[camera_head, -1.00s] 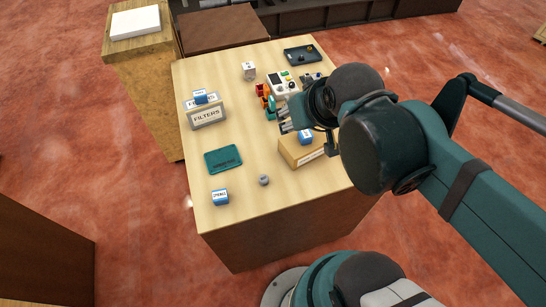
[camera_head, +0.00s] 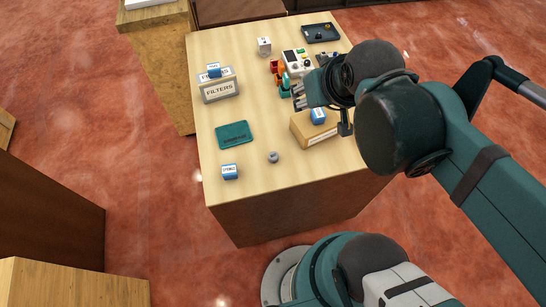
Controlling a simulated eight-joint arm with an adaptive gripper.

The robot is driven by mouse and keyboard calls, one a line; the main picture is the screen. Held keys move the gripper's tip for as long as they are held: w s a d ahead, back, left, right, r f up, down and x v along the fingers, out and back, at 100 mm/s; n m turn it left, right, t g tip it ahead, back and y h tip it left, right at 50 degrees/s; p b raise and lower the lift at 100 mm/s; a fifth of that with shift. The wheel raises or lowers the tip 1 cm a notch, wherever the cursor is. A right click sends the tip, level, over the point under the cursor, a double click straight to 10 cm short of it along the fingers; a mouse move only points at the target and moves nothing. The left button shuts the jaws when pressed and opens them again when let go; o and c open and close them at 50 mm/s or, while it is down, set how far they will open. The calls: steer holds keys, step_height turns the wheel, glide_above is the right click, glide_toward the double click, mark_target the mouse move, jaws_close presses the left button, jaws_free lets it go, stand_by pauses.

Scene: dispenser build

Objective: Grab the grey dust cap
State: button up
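A small grey round piece, which looks like the grey dust cap (camera_head: 273,157), lies on the wooden table near its front edge. It stands apart from other things, to the right of a small blue-and-white labelled block. My gripper (camera_head: 298,95) is above the right part of the table, farther back than the cap and away from it. Its fingers are small and partly hidden by the wrist and arm, so I cannot tell whether it is open or shut.
A teal mat (camera_head: 234,135) lies left of the cap, with the blue-and-white block (camera_head: 230,172) in front. A tan box (camera_head: 304,131) with a blue item stands to the right. A FILTERS holder (camera_head: 219,90), a device (camera_head: 297,62) and a black tray (camera_head: 321,33) are farther back.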

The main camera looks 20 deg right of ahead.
stand_by(0.3)
steer(key=n+g+b, duration=0.2)
steer(key=n+g, duration=0.5)
steer(key=n, duration=0.9)
glide_toward(273, 156)
steer(key=shift+w+d, duration=0.25)
steer(key=shift+s+a+f+n, duration=0.1)
steer(key=shift+a+f+n, duration=0.05)
steer(key=shift+f+n, duration=0.35)
steer(key=shift+f, duration=1.25)
steer(key=shift+f, duration=0.15)
steer(key=shift+a+f+b, duration=0.1)
steer(key=shift+f+b, duration=0.25)
steer(key=shift+f, duration=2.1)
